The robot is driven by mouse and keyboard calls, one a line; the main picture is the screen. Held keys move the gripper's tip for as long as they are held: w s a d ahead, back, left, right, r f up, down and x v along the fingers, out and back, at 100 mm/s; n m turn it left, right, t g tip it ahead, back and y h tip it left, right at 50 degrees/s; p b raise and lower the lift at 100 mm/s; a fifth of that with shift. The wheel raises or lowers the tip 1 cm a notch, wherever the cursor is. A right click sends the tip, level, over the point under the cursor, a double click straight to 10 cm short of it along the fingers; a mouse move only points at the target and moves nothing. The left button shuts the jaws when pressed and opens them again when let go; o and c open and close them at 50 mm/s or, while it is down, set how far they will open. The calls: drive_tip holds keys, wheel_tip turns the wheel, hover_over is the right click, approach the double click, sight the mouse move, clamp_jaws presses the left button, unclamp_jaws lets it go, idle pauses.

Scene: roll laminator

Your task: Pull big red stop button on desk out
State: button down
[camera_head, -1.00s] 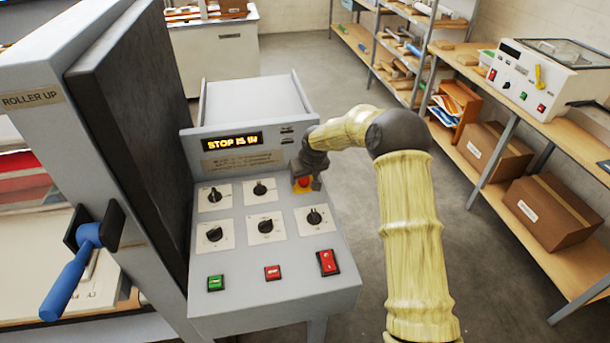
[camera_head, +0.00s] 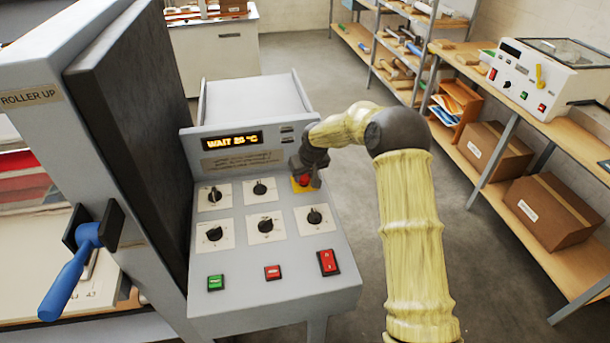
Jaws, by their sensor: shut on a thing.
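The big red stop button (camera_head: 304,181) sits on a yellow plate (camera_head: 312,188) at the upper right of the grey control desk (camera_head: 210,310). My gripper (camera_head: 305,174) reaches down to it from above and is shut on the button. The gripper's dark fingers hide part of the button and its plate. The display (camera_head: 232,141) on the desk's upright panel reads "WAIT", followed by what looks like a temperature in °C.
Several black knobs (camera_head: 265,224) stand close to the left of and below the button. A green button (camera_head: 215,283), a small red button (camera_head: 272,272) and a red switch (camera_head: 328,262) line the front. A dark upright panel (camera_head: 125,130) bounds the left.

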drive_tip(key=c, duration=0.9)
unclamp_jaws()
drive_tip(key=shift+r, duration=0.3)
drive_tip(key=shift+c, duration=0.2)
drive_tip(key=shift+f, duration=0.1)
drive_tip(key=b+v, duration=0.3)
drive_tip(key=v, duration=1.4)
drive_tip(key=shift+s+r+b, duration=0.2)
drive_tip(key=shift+b, duration=0.2)
drive_tip(key=s+d+f+m, duration=0.1)
drive_tip(key=s+d+f, duration=0.2)
drive_tip(key=s, duration=0.6)
drive_tip(key=s+d+f+m+g+h, duration=0.1)
drive_tip(key=s+d, duration=0.4)
drive_tip(key=s, duration=0.5)
drive_tip(key=s+d+f+m, duration=0.2)
drive_tip(key=s+f, duration=0.4)
drive_tip(key=s, duration=0.4)
drive_tip(key=shift+s+d+m+h, duration=0.2)
drive_tip(key=shift+d+m+h, duration=0.15)
drive_tip(key=shift+d, duration=0.55)
drive_tip(key=shift+f, duration=0.1)
